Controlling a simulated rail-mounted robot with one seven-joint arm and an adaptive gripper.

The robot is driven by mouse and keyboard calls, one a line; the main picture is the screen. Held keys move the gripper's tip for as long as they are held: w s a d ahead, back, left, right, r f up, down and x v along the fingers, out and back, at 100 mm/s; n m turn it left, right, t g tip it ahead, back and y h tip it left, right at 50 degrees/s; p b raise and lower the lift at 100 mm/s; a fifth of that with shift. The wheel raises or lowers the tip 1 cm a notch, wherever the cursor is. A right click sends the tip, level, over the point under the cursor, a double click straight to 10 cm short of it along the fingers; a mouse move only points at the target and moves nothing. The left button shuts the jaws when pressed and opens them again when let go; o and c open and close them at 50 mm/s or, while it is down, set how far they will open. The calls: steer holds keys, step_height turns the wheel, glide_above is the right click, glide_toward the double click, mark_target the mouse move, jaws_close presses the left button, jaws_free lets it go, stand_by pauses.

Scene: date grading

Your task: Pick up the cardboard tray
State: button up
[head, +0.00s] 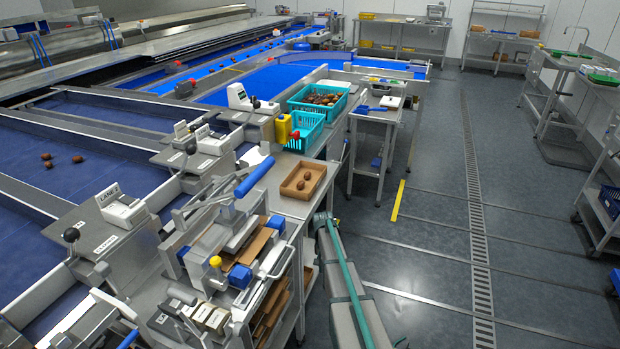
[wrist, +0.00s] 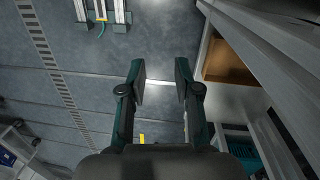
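A shallow brown cardboard tray (head: 318,188) sits on the metal bench beside the lanes in the head view. A couple of brown dates lie in it. In the wrist view my gripper (wrist: 160,82) is open, with its two fingers apart and only grey floor showing between them. A brown surface (wrist: 228,62) shows to the right of the fingers, inside a grey frame; I cannot tell whether it is the tray. I cannot make out my gripper's fingers clearly in the head view.
A teal crate of dates (head: 320,98) and an emptier teal crate (head: 303,130) stand behind the tray. A yellow bottle (head: 283,129) stands nearby. A rack with brown cardboard pieces (head: 270,310) is in front. The floor (head: 430,240) to the right is clear.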

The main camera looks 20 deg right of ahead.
steer(key=w+d+r+m+t+p, duration=0.1)
steer(key=w+d+r, duration=0.4)
steer(key=r, duration=0.4)
steer(key=w+d+r, duration=0.3)
steer(key=w+r, duration=0.3)
steer(key=r, duration=0.4)
steer(key=w+d+r+m+t+p, duration=0.1)
steer(key=w+d+r, duration=0.4)
steer(key=r, duration=0.4)
steer(key=w+a+r+n, duration=0.1)
steer(key=w+a+r, duration=0.2)
steer(key=a+r, duration=0.65)
steer(key=shift+g, duration=0.3)
steer(key=shift+s+d+f+p, duration=0.15)
steer(key=shift+f+p, duration=0.55)
steer(key=shift+f, duration=0.8)
steer(key=shift+s+d+f+p, duration=0.1)
steer(key=shift+d+f+p, duration=0.15)
steer(key=shift+f+p, duration=0.9)
steer(key=shift+s+d+f+p, duration=0.1)
steer(key=shift+d+f+p, duration=0.15)
steer(key=shift+f, duration=1.65)
jaws_close()
